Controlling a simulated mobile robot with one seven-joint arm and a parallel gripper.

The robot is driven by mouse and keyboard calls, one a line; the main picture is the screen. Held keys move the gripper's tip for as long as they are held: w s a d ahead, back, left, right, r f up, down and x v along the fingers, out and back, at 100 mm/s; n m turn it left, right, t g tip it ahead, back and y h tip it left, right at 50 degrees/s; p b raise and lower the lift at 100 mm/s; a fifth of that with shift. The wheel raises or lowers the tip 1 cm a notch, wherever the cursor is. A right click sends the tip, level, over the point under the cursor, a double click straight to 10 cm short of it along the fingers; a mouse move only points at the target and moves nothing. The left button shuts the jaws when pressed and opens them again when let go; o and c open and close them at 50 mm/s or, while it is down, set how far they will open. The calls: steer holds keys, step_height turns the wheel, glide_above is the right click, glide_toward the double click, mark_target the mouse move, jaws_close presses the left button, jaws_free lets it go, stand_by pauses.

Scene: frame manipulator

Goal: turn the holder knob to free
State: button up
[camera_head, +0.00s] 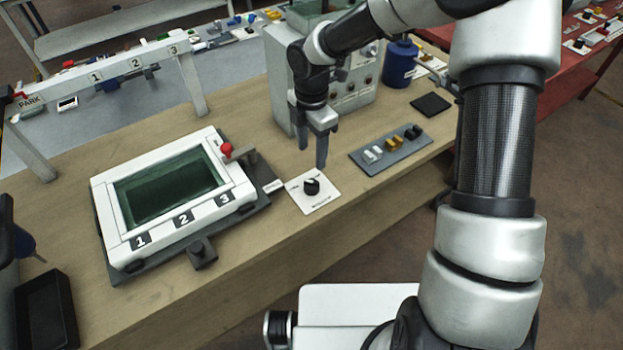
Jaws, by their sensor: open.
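The holder knob (312,187) is a small black rotary knob on a white square plate (326,200) on the wooden bench. The plate carries small printed labels that I cannot read clearly, and the knob's exact setting is hard to make out. My gripper (312,158) points down, just above and behind the knob in the picture. Its two fingers are apart with nothing between them. The fingertips appear clear of the knob.
A white frame unit (105,192) marked 1, 2, 3 with a red-topped lever (226,150) lies left. A grey tray (378,160) with several small blocks lies right. A grey control box (350,95) and blue bottle (399,65) stand behind. Bare bench (290,238) lies in front.

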mark_target(312, 182)
step_height(312, 182, down, 13)
steer(key=shift+r, duration=0.1)
stand_by(0.3)
steer(key=c, duration=1.1)
steer(key=shift+o, duration=0.2)
